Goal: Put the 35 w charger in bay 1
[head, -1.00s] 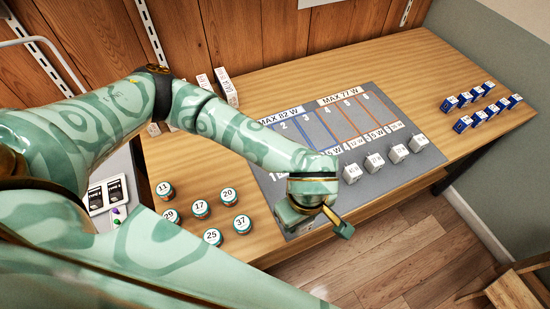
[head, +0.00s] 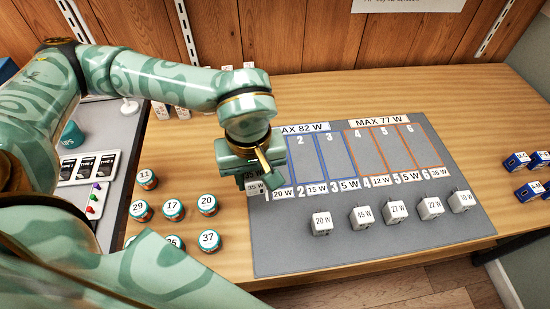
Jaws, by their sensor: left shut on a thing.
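My left gripper (head: 258,172) is shut on the 35 W charger (head: 255,188), a small pale block with its label facing me. It is at the near left corner of bay 1, beside the number 1 and the 20 W tag. My gripper and wrist cover much of bay 1 and part of the charger, so I cannot tell whether it touches the grey mat (head: 290,250). The bays are outlined strips on this mat, blue for 1 to 3 and orange for 4 to 6. My right gripper is not in view.
Several white chargers, among them a 20 W one (head: 320,223) and a 45 W one (head: 361,217), stand in a row along the mat's near side. Numbered round tins (head: 208,204) stand left of the mat. Blue boxes (head: 530,190) are at the right. Bays 2 to 6 look empty.

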